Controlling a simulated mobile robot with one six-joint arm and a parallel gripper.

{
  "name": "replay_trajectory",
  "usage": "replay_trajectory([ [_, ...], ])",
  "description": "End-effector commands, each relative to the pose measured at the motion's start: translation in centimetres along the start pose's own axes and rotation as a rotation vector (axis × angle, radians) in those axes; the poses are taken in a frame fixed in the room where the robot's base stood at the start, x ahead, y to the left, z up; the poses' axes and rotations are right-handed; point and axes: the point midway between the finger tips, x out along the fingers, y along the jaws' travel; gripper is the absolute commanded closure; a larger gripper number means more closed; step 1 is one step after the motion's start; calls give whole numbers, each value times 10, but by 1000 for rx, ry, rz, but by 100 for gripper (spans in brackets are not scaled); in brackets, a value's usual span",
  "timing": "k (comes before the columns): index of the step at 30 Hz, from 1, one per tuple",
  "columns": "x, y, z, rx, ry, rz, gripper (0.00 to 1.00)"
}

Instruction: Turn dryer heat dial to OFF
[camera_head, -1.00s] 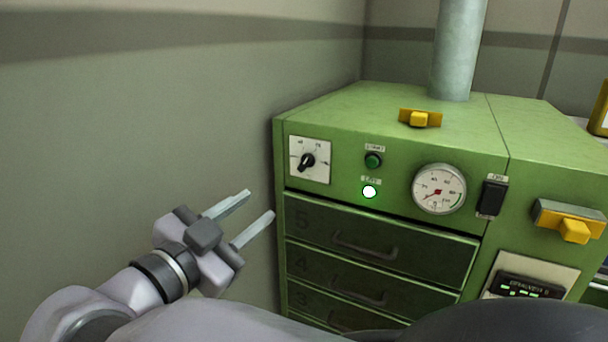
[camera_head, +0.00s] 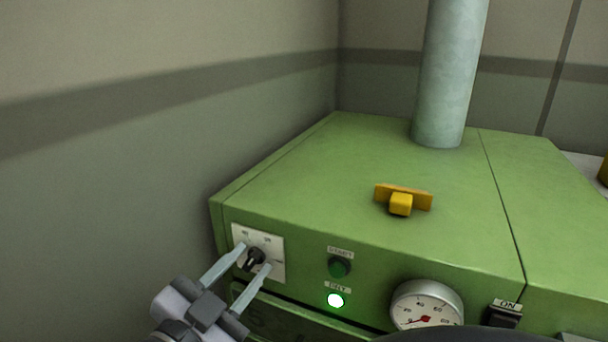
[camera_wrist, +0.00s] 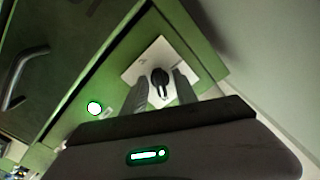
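The green dryer (camera_head: 300,185) stands in the corner. Its heat dial is a black knob (camera_head: 253,258) on a white square plate (camera_head: 273,247) at the left of the front panel. The knob also shows in the wrist view (camera_wrist: 160,78), with a pale pointer line. My gripper (camera_head: 248,259) is open, with its two fingertips at the dial, one on each side of the knob. In the wrist view the fingers (camera_wrist: 160,90) straddle the knob with small gaps. The plate's markings are too small to read, and OFF cannot be made out.
Right of the dial are a green START button (camera_head: 339,267), a lit white lamp (camera_head: 335,300), a round gauge (camera_head: 427,303) and a black ON switch (camera_head: 503,314). A yellow handle (camera_head: 402,200) and a grey pipe (camera_head: 447,75) rise from the top. A wall (camera_head: 100,200) stands close on the left.

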Motion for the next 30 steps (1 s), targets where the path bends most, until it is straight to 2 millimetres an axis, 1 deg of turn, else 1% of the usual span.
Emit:
replay_trajectory([
  [8, 0, 0, 0, 0, 0, 0, 65],
  [9, 0, 0, 0, 0, 0, 0, 73],
  [13, 0, 0, 0, 0, 0, 0, 99],
  [14, 0, 0, 0, 0, 0, 0, 100],
  [23, 0, 1, 0, -28, 0, 1, 100],
  [30, 0, 2, 1, -159, 0, 1, 100],
])
